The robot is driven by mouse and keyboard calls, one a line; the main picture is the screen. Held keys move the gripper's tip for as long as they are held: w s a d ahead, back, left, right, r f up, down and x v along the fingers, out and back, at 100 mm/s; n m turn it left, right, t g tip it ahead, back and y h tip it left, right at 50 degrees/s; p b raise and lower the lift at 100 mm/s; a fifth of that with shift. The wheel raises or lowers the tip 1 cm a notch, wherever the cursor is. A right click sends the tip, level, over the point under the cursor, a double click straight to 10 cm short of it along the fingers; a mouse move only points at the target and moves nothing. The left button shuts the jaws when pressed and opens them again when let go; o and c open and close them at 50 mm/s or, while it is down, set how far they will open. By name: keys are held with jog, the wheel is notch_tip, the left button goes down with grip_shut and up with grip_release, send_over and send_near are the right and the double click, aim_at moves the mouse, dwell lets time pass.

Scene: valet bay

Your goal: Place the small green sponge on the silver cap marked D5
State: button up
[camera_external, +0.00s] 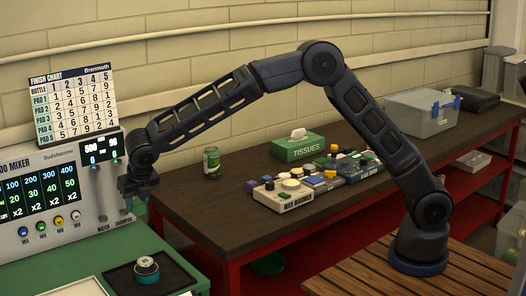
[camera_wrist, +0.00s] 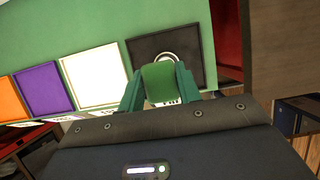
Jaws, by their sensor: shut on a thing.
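My gripper (camera_external: 128,206) hangs in front of the mixer machine at the left of the external view, above the green table. In the wrist view, its two teal fingers (camera_wrist: 160,88) are shut on a small green sponge (camera_wrist: 163,82). Beyond the sponge, the pale rim of a round silver cap (camera_wrist: 166,56) shows on a black pad (camera_wrist: 141,47). The sponge hides most of the cap, and I cannot read D5 on it. In the external view, a small round object with a pale top and green side (camera_external: 146,268) stands on the black pad, below and apart from my gripper.
White (camera_wrist: 93,78), purple (camera_wrist: 45,88) and orange (camera_wrist: 10,98) pads lie beside the black one. The mixer machine (camera_external: 60,195) stands close behind my gripper. The brown table (camera_external: 330,205) holds a green can (camera_external: 211,162), a wax warmer (camera_external: 293,203) and a tissue box (camera_external: 298,147).

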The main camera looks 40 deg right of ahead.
aim_at(139, 262)
notch_tip(139, 262, down, 17)
jog(key=shift+r, duration=0.1)
dwell(0.5)
jog(key=o, duration=0.9)
jog(key=shift+o, duration=0.2)
jog(key=v, duration=1.2)
